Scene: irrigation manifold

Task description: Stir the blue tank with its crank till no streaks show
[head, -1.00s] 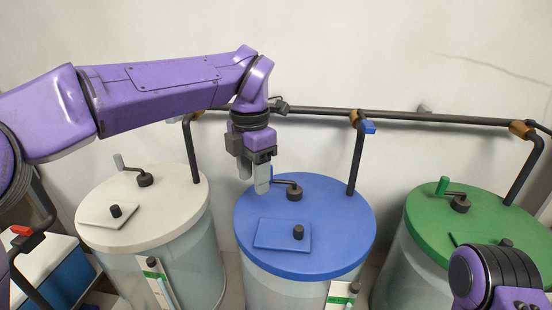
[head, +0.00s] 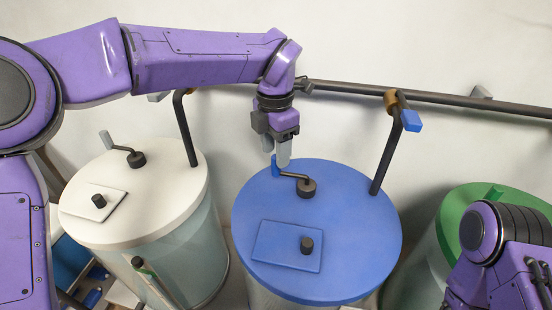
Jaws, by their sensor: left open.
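The blue tank has a blue lid (head: 350,240) with a crank (head: 305,186) near its back. The crank's arm reaches left to an upright blue handle (head: 275,166). My left gripper (head: 280,158) points down over the lid's back left edge, its fingers open and at the blue handle, which they partly hide. I cannot tell whether the fingers touch it. A square hatch with a black knob (head: 287,262) sits on the front of the lid. The tank's contents and any streaks are hidden below the lid. My right arm shows at the lower right, its gripper out of view.
A white-lidded tank (head: 165,185) with its own crank stands at left. A green-lidded tank (head: 450,205) stands at right, partly behind my right arm. A dark pipe (head: 450,98) runs along the wall, with a blue valve lever (head: 411,121) above the blue tank.

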